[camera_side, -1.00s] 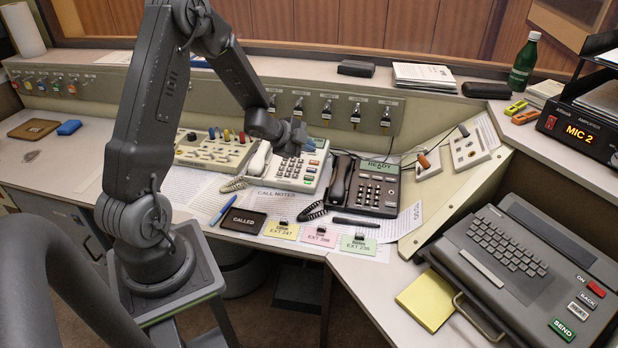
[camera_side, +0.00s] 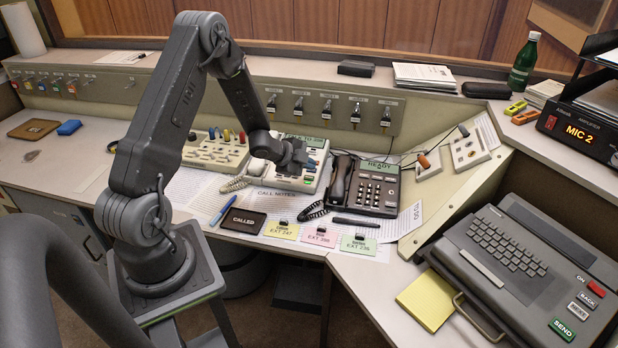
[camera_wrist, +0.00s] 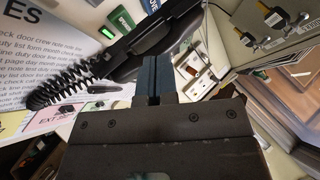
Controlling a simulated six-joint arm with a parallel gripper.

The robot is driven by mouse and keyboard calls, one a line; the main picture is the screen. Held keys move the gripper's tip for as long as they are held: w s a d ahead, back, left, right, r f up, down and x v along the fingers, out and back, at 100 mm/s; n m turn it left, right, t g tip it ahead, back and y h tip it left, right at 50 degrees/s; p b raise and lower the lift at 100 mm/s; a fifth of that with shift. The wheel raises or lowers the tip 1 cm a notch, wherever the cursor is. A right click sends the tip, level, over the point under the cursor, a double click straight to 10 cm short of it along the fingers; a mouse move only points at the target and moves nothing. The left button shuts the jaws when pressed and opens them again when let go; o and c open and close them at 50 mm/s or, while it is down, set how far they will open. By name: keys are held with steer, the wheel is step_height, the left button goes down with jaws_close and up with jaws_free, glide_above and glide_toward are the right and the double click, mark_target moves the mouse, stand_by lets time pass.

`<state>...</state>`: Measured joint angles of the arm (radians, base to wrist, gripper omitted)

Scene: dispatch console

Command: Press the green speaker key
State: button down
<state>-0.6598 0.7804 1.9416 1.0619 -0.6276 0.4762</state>
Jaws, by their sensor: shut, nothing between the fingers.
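The beige desk phone (camera_side: 297,184) stands at the middle of the desk in the side view, partly hidden by my gripper. A small green key (camera_side: 309,180) shows at its front right. In the wrist view, a green key with white lettering (camera_wrist: 121,20) shows at the upper left, beside a black handset. My gripper (camera_side: 310,164) is over the beige phone, behind the green key in the side view. Its dark blue fingers (camera_wrist: 157,76) are shut and empty in the wrist view. I cannot tell how far the fingertips are above the phone.
A dark phone (camera_side: 378,190) with a handset and coiled cord (camera_wrist: 62,86) stands just right of the beige phone. A switch panel (camera_side: 215,150) is to the left. Colored tags (camera_side: 319,237) and a dark CALLED plate (camera_side: 243,221) lie in front.

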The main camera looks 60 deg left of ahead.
mark_target(309, 181)
steer(key=shift+w+a+f, duration=0.1)
steer(key=shift+a+f, duration=0.05)
steer(key=shift+f, duration=0.85)
steer(key=shift+f, duration=0.15)
stand_by(1.3)
steer(key=shift+w+f, duration=0.1)
steer(key=shift+f, duration=0.15)
steer(key=shift+f, duration=0.35)
stand_by(0.8)
steer(key=shift+r, duration=0.75)
steer(key=shift+s+d+r, duration=0.15)
steer(key=shift+s+r, duration=0.05)
steer(key=shift+r, duration=1.05)
steer(key=shift+s+d+r, duration=0.15)
steer(key=shift+r, duration=1.1)
